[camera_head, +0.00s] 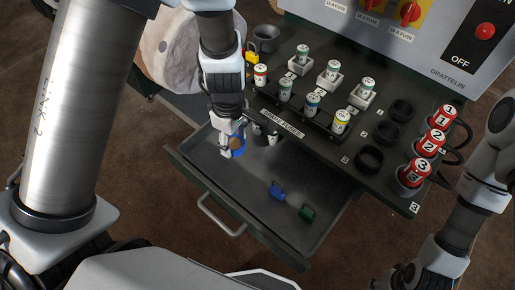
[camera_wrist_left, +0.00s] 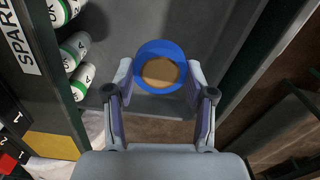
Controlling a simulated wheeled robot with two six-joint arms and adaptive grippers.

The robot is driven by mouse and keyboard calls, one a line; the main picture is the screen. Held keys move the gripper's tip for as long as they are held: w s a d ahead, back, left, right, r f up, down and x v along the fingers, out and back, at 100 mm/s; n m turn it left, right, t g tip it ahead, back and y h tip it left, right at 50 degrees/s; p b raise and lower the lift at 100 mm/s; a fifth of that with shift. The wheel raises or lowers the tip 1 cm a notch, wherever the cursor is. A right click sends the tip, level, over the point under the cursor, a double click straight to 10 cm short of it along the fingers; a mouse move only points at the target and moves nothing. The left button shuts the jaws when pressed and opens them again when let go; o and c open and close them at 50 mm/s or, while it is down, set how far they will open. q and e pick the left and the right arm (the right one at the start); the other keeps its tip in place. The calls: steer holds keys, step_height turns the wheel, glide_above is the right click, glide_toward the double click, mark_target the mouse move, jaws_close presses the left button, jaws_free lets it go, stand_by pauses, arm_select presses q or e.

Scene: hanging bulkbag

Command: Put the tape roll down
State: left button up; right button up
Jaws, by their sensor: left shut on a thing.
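The tape roll (camera_wrist_left: 148,51) is blue with a tan middle. My left gripper (camera_wrist_left: 158,88) is shut on it, with one finger at each side of the roll in the left wrist view. In the head view my left gripper (camera_head: 232,148) hangs over the left part of the open drawer (camera_head: 300,178), and the tape roll (camera_head: 239,153) shows at its fingertips. I cannot tell whether the roll touches the drawer floor. My right arm comes in at the right edge, but its gripper is out of view.
A blue padlock (camera_head: 277,191) and a green padlock (camera_head: 306,213) lie in the drawer. Fuses stand on the bench behind, beside the spare fuses label (camera_head: 282,123). Red numbered cylinders (camera_head: 437,143) stand at the right.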

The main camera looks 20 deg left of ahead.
mark_target(235, 163)
arm_select(q)
steer(key=f, duration=0.1)
steer(key=s+f+b, duration=0.1)
steer(key=f, duration=0.1)
steer(key=shift+s+f, duration=0.1)
steer(key=shift+s, duration=0.05)
steer(key=f, duration=0.1)
steer(key=f+b, duration=0.1)
steer(key=f, duration=0.1)
steer(key=shift+w+f, duration=0.3)
steer(key=shift+w, duration=0.05)
steer(key=shift+w+f, duration=0.1)
steer(key=shift+f, duration=0.15)
steer(key=shift+r, duration=0.2)
steer(key=shift+f+b, duration=0.25)
steer(key=shift+b, duration=0.1)
steer(key=o, duration=1.1)
steer(key=shift+o, duration=0.2)
arm_select(e)
steer(key=f, duration=0.3)
steer(key=shift+s, duration=0.25)
arm_select(q)
steer(key=shift+r, duration=0.15)
